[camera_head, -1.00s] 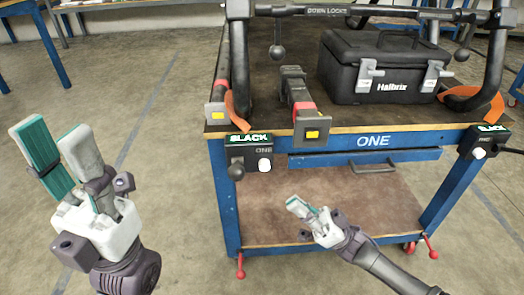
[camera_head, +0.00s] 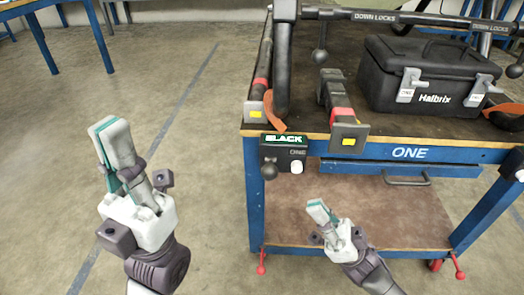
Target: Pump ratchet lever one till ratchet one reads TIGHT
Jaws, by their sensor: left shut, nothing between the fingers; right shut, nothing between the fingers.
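Ratchet one (camera_head: 284,155) is a dark box on the cart's front left corner, marked ONE. Its green display (camera_head: 284,140) reads SLACK. Ratchet lever one (camera_head: 269,169) appears as a dark ball-ended handle at the box's lower left, beside a white knob (camera_head: 297,167). My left gripper (camera_head: 112,140) is shut and empty, pointing up, well left of the box and apart from it. My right gripper (camera_head: 318,210) is shut and empty, below and to the right of the box, in front of the cart's lower shelf.
The floor (camera_head: 205,120) left of the cart is clear.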

